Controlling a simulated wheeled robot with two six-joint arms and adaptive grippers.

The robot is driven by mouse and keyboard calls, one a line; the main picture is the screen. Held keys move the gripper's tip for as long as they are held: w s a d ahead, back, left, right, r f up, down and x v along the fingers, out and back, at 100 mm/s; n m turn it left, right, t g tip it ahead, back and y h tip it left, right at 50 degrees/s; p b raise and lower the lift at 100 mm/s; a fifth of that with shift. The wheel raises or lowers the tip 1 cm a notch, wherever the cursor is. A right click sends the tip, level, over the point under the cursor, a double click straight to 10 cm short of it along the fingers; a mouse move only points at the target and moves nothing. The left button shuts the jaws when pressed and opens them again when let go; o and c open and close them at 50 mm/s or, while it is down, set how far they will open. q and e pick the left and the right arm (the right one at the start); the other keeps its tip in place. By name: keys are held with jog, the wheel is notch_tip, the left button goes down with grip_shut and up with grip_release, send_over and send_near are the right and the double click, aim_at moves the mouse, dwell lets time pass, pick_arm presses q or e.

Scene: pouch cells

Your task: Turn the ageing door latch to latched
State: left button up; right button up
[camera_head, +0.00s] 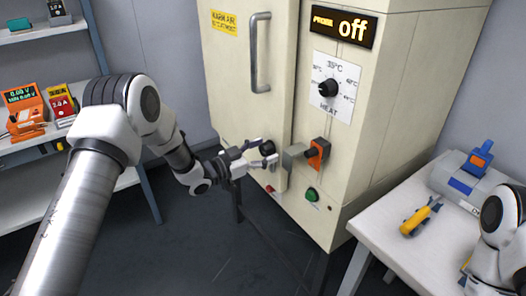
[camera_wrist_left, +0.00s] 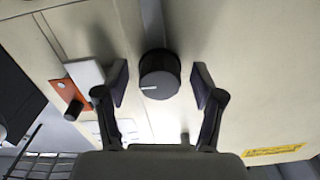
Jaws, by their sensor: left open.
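A round black knob (camera_head: 267,147) sits low on the cream cabinet door (camera_head: 240,85), near its opening edge; it appears to be the latch. The knob (camera_wrist_left: 158,72) also shows in the left wrist view, with a white mark pointing left there. My left gripper (camera_head: 260,154) is open at the knob. In the left wrist view its fingers (camera_wrist_left: 160,86) stand on either side of the knob, with gaps on both sides. Right of the knob are a grey plate (camera_head: 294,156) and an orange plate (camera_head: 325,153) with a black knob.
A heat dial (camera_head: 328,88) and a display reading "off" (camera_head: 342,28) are above. A red button (camera_head: 270,189) and a green button (camera_head: 312,194) are below. A long door handle (camera_head: 254,52) is above.

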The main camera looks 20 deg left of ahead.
pick_arm(q)
grip_shut()
jog(key=n+p, duration=0.1)
jog(key=n, duration=0.3)
jog(key=shift+r+n, duration=0.1)
jog(key=shift+n, duration=0.2)
jog(key=n+p, duration=0.1)
jog(key=n, duration=0.3)
jog(key=shift+n, duration=0.3)
jog(key=n+p, duration=0.1)
jog(key=n, duration=0.3)
jog(key=shift+s, duration=0.1)
jog(key=shift+n+p, duration=0.4)
jog(key=shift+n, duration=2)
